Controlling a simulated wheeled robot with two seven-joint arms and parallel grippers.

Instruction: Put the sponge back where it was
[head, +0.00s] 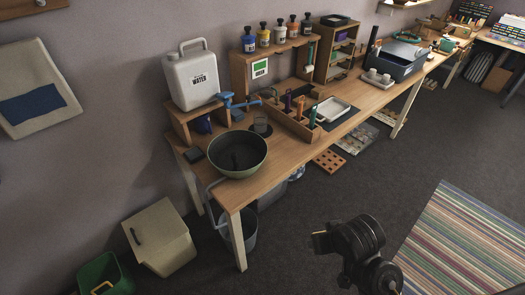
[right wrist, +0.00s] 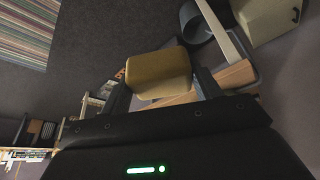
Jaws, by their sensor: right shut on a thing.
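The sponge (right wrist: 158,75) is a yellow-brown block with rounded edges. In the right wrist view it sits between the two dark fingers of my right gripper (right wrist: 162,90), which is shut on it. In the head view my right arm reaches in at the bottom, with the gripper (head: 322,242) over the floor in front of the table (head: 205,187), apart from it. The sponge is hard to make out there. My left gripper is not in view.
A white water canister (head: 191,76) stands on a wooden stand behind. A wooden holder (head: 294,123) and white tray (head: 327,110) lie farther right. Bins (head: 160,238) stand on the floor at left.

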